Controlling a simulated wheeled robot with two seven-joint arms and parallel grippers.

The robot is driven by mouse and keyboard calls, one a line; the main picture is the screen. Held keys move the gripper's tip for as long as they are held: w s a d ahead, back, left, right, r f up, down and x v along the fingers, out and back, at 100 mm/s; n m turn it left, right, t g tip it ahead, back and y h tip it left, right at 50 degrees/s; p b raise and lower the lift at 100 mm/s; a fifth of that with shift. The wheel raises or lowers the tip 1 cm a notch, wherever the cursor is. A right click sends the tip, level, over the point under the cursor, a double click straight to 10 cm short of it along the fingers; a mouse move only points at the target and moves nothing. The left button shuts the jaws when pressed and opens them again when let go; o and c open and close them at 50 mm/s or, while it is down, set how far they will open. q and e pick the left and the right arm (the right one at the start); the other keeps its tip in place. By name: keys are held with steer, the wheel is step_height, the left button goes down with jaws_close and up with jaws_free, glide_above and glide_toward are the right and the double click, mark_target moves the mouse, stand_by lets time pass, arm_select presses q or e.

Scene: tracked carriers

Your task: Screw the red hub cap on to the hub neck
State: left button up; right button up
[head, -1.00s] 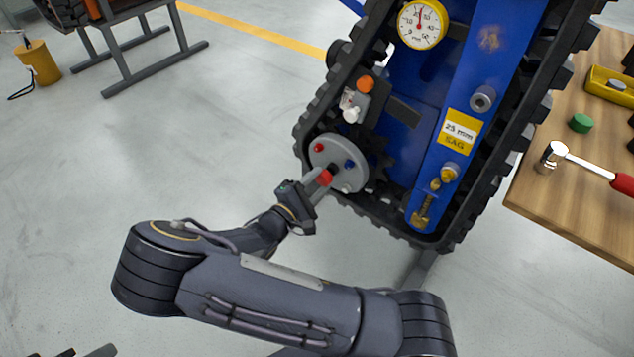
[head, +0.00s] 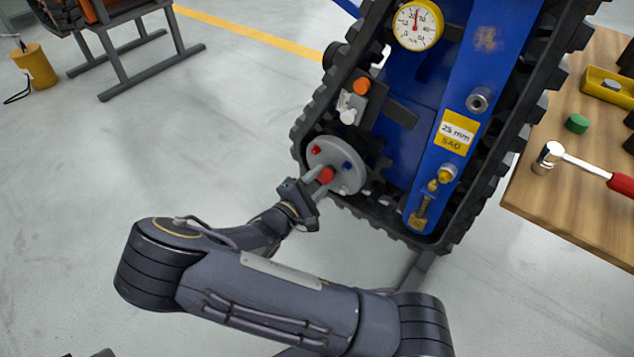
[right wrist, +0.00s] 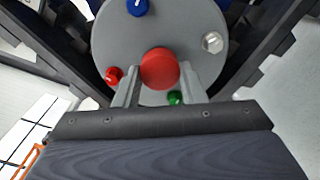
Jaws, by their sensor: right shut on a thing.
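The red hub cap (head: 326,174) is held between the fingers of my right gripper (head: 321,179), in front of the middle of the grey hub disc (head: 347,181). In the right wrist view the round red cap (right wrist: 160,68) sits between the two grey fingers (right wrist: 160,88), over the centre of the disc (right wrist: 185,30). The hub neck is hidden behind the cap. I cannot tell whether the cap touches it. Small red, blue, green and silver knobs ring the disc. My left gripper does not show.
The blue carrier with its black track (head: 450,232) stands around the hub. A dial gauge (head: 417,25) is above. At right, a wooden bench (head: 560,205) holds a hammer (head: 585,165), a green cap (head: 577,124) and a yellow tray (head: 607,90).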

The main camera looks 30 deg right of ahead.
steer(key=shift+w+d, duration=0.2)
steer(key=shift+d, duration=0.3)
steer(key=o, duration=1)
steer(key=p+v, duration=0.1)
steer(key=v, duration=0.6)
steer(key=shift+a, duration=0.35)
steer(key=shift+s, duration=0.15)
